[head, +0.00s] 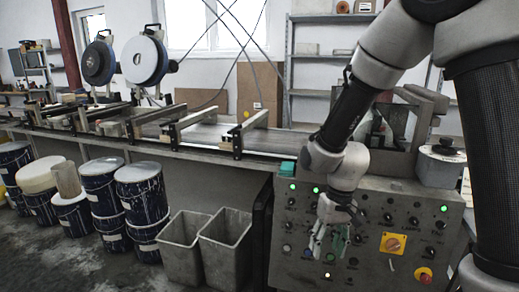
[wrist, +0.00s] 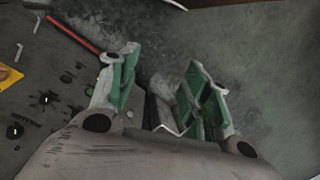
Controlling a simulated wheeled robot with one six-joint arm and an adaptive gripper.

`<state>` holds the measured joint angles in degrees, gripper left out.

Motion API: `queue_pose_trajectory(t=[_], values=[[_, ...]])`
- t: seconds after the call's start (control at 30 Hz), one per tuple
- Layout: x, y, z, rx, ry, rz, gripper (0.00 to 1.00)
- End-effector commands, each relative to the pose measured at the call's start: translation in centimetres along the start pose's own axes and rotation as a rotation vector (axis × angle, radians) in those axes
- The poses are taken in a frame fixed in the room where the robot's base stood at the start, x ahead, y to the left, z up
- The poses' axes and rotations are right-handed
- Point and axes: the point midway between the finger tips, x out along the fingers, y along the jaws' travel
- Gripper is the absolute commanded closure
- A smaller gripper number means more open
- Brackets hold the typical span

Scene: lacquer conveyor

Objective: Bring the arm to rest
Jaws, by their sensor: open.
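My gripper (head: 329,240) hangs at the end of my arm in front of the grey control panel (head: 378,262), fingers pointing down. In the wrist view my gripper (wrist: 160,98) shows two green-padded fingers standing well apart, with nothing between them. Below the gap is dark, stained grey floor (wrist: 165,40). The control panel also shows at the left of the wrist view (wrist: 40,110), close beside the left finger. I cannot tell whether the finger touches it.
Two grey bins (head: 224,236) stand left of the panel. Several dark blue drums (head: 140,196) stand further left. The conveyor (head: 200,135) runs along behind them.

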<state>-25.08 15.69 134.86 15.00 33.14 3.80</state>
Motion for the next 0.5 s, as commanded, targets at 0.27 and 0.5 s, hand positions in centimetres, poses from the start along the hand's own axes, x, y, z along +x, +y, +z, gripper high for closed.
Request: queue_pose_trajectory(t=[0.27, 0.5], values=[[-12.3, 7.5, 9.3, -0.071, 0.020, 0.070, 0.52], [-18.8, 11.9, 14.7, 0.013, 0.259, 0.125, 0.52]])
